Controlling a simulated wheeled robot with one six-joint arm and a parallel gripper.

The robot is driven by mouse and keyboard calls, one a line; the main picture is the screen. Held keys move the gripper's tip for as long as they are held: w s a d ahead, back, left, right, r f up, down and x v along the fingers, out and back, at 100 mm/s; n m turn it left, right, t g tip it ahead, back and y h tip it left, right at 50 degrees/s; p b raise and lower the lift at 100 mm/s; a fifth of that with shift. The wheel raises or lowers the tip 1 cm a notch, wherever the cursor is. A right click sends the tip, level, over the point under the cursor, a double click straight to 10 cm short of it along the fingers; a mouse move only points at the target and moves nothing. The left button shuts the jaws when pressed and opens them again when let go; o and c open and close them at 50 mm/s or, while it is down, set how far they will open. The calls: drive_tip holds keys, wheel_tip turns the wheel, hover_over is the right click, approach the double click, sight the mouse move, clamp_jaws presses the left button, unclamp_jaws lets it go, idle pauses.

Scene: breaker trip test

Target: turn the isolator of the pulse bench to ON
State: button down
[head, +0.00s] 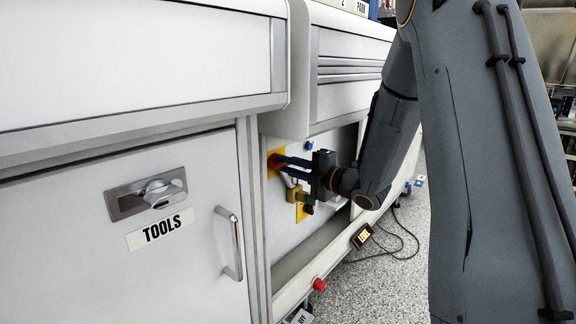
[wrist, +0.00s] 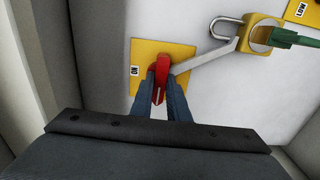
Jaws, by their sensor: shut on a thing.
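The isolator has a red handle (wrist: 160,72) on a yellow plate (wrist: 178,52) in the wrist view. Its handle lies roughly up-down in that picture, with a small label, seemingly ON turned over, to its left on the plate. My gripper (wrist: 161,88) is shut on the red handle, one finger on each side. In the head view my gripper (head: 283,164) reaches left to the red handle (head: 273,160), and its fingers hide part of it. The yellow plate (head: 269,172) shows on the recessed white panel.
A label LOW (wrist: 298,10) is beyond. A TOOLS cabinet (head: 75,270) stands left.

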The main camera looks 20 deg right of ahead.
drive_tip(key=m+p, duration=1.4)
drive_tip(key=p, duration=0.4)
drive_tip(key=shift+s+r+m, duration=0.1)
drive_tip(key=shift+m, duration=0.2)
drive_tip(key=shift+m+p, duration=1.35)
drive_tip(key=shift+m, duration=0.15)
drive_tip(key=c, duration=1.7)
unclamp_jaws()
